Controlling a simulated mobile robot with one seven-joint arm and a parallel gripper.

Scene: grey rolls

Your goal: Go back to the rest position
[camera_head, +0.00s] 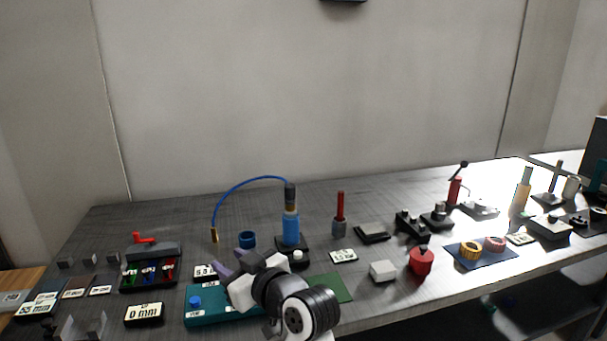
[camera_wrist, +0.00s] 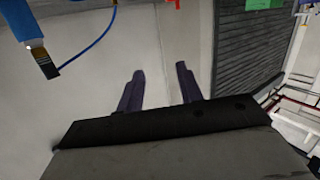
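My gripper (camera_head: 222,270) is in the lower middle of the head view, in front of the blue cylinder on its black stand. It points to the left, over or close to the teal box. In the wrist view my gripper (camera_wrist: 160,88) shows two dark purple fingers spread apart with nothing between them. My wrist and forearm hide part of the teal box and of the green mat.
A grey table (camera_head: 140,216) holds many items. A blue cylinder (camera_head: 291,228) with a curved blue hose (camera_head: 240,184) stands just behind my arm. A teal box (camera_head: 200,317), a green mat (camera_head: 335,287), a white block (camera_head: 383,271) and a red pot (camera_head: 421,262) are nearby.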

